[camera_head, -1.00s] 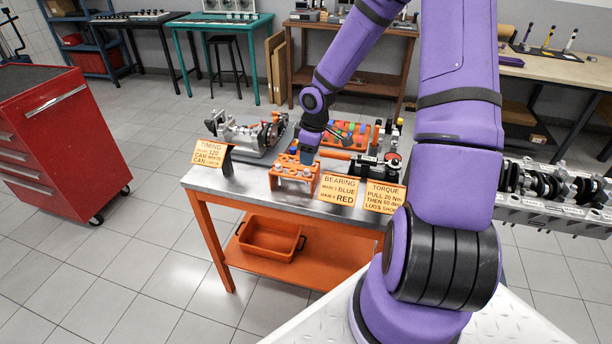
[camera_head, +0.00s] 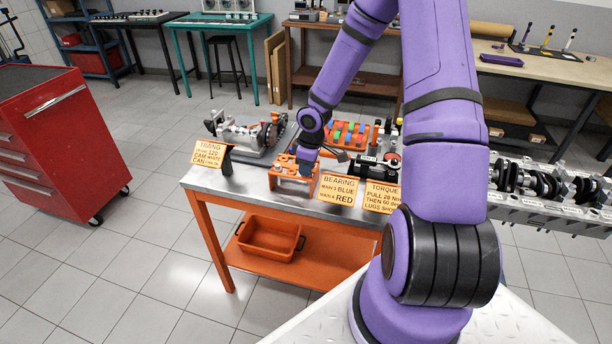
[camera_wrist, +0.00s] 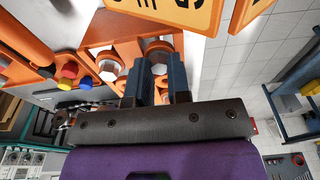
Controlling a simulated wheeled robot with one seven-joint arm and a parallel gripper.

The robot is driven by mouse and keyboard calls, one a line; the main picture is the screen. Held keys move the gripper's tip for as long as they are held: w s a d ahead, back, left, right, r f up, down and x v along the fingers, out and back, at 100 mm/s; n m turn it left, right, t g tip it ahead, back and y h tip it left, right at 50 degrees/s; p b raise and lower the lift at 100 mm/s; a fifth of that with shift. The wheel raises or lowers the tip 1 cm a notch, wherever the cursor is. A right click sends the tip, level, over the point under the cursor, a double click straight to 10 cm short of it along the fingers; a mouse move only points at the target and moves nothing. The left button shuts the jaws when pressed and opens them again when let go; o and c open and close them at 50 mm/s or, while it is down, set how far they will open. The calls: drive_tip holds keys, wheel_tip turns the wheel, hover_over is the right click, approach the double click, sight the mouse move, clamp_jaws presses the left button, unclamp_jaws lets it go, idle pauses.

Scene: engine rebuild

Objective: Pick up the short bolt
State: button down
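An orange bolt rack (camera_head: 290,184) stands near the front edge of the steel-topped workbench. In the wrist view its orange frame holds bolts with pale hex heads; one bolt (camera_wrist: 108,69) is left of my fingers, another (camera_wrist: 159,67) shows between them. I cannot tell from the frames which is the short one. My gripper (camera_wrist: 159,75) points down at the rack with its two blue fingers on either side of the second bolt. The fingers look apart; contact with the bolt is not clear. In the head view my gripper (camera_head: 304,171) is over the rack's right part and hides it.
Signs for timing (camera_head: 209,154), bearing (camera_head: 338,189) and torque (camera_head: 382,197) stand along the bench's front edge, close to the rack. An engine part (camera_head: 245,135) is behind left. An orange tray (camera_head: 345,134) with coloured pieces is behind the rack.

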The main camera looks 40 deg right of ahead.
drive_tip(key=shift+r, duration=0.15)
wheel_tip(320, 180, up, 10)
idle(0.7)
